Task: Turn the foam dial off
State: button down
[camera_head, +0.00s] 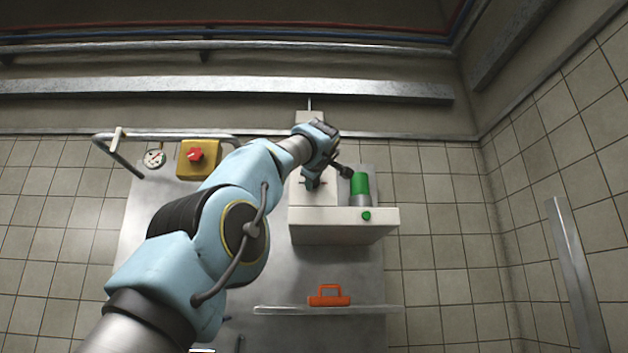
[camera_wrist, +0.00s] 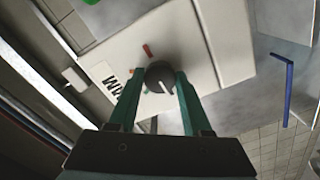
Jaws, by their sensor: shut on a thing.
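The foam dial (camera_wrist: 158,72) is a round dark grey knob with a pale pointer line, on a white panel (camera_wrist: 218,35) in the wrist view. The pointer line slants toward the lower right of that view. My gripper (camera_wrist: 157,84) is shut on the dial, with one teal finger on each side. A red-orange mark (camera_wrist: 147,50) shows on the panel above the dial. In the head view my gripper (camera_head: 313,183) is at the white machine (camera_head: 345,232), and my gripper and arm hide the dial there.
A green-topped cylinder (camera_head: 360,184) stands on the machine's ledge, right of my gripper, above a green button (camera_head: 366,216). A yellow box with a red knob (camera_head: 195,155) and a gauge (camera_head: 154,158) are at left. An orange handled item (camera_head: 329,297) sits on a lower shelf.

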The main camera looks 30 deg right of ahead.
jog(key=shift+c, duration=1.7)
grip_release()
jog(key=b+v, duration=0.6)
jog(key=v, duration=0.4)
jog(key=shift+s, duration=0.35)
jog(key=shift+a, duration=0.15)
